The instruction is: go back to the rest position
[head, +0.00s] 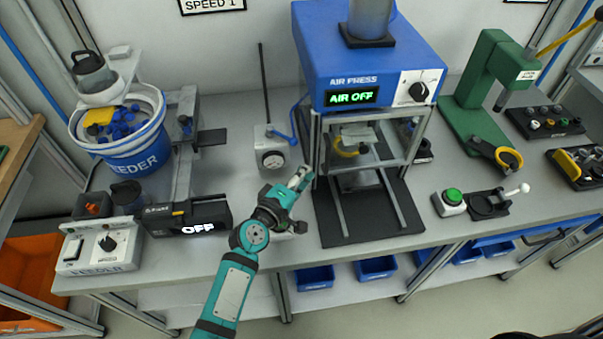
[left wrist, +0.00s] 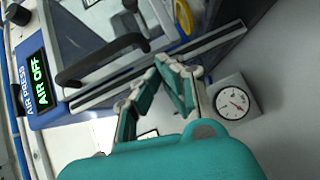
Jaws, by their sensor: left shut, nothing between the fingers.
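My left gripper (head: 302,176) is shut and empty. It hangs over the bench just left of the blue air press (head: 372,62), near the press's front left post. In the left wrist view, my left gripper's fingers (left wrist: 168,66) meet with nothing between them. The press frame and its "AIR OFF" display (left wrist: 41,79) show behind them. My right gripper is in neither view.
A gauge box (head: 272,158) with an upright lever stands left of the press. The feeder bucket (head: 122,137) and a box reading "OFF" (head: 187,217) are further left. A green press (head: 478,90) and a green button (head: 452,197) are at right.

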